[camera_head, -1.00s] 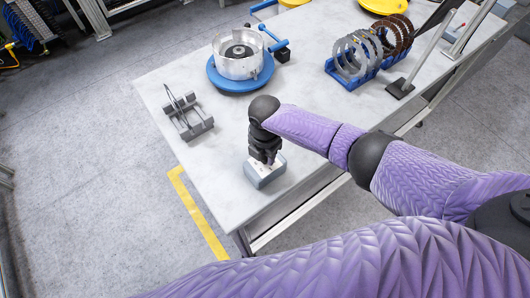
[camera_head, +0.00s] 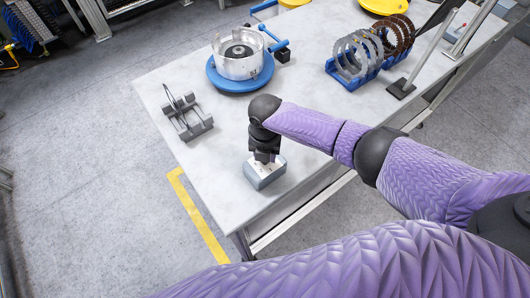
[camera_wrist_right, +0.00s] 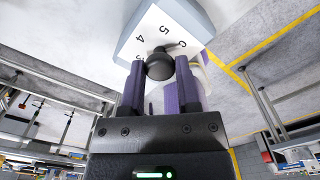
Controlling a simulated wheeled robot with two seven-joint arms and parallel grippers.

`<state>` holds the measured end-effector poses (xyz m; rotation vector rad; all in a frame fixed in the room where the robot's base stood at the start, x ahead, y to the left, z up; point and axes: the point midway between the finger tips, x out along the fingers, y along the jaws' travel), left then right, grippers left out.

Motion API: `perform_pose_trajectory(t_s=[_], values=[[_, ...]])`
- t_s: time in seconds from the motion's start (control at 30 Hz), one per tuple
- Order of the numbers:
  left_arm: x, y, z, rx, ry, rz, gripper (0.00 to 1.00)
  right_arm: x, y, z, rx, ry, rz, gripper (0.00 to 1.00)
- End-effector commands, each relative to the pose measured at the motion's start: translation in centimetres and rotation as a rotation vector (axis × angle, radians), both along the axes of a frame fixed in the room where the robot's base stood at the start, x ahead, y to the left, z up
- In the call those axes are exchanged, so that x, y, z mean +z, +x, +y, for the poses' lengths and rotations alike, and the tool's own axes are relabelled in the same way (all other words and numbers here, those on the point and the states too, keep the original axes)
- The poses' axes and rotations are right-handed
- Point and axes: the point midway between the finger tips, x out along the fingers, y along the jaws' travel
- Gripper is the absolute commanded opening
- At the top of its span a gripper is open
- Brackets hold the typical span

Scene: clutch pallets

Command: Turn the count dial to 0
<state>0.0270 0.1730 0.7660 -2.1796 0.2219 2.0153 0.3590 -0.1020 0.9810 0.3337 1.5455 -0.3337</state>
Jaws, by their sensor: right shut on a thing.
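The count dial is a dark round knob (camera_wrist_right: 160,64) on the white face of a grey-blue box (camera_head: 258,176) near the table's front left corner. The wrist view shows this box (camera_wrist_right: 205,22) with the numerals 5 and 4 and other partly hidden marks on its face. My right gripper (camera_head: 265,158) is directly above the box, pointing down. In the wrist view its two fingers (camera_wrist_right: 160,75) are closed on the knob from both sides. The number the dial points to cannot be made out. My left gripper is not in view.
A grey metal stand (camera_head: 187,117) sits on the table (camera_head: 220,205) at the left. A silver drum on a blue round base (camera_head: 240,82) stands behind. A blue rack (camera_head: 348,82) with rings is farther right. The table around the box is clear.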

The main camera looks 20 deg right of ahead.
Motion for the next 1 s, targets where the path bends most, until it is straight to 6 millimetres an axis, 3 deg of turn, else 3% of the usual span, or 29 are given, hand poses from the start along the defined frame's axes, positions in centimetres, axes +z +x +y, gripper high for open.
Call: perform_pose_trajectory(t_s=[0.37,0.4,0.53,0.8,1.0], values=[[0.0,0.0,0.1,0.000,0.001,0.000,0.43,0.1,0.1,0.0,0.005,0.001,-0.004,0.00],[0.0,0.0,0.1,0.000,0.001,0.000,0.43,0.1,0.1,0.0,0.005,0.001,-0.004,0.47],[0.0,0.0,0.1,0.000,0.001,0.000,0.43,0.1,0.1,0.0,0.004,0.001,-0.003,0.74],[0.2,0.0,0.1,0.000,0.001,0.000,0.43,0.4,0.0,0.0,0.004,0.001,-0.001,0.75],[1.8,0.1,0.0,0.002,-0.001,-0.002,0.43,5.1,0.1,0.0,0.007,0.001,-0.005,0.75]])
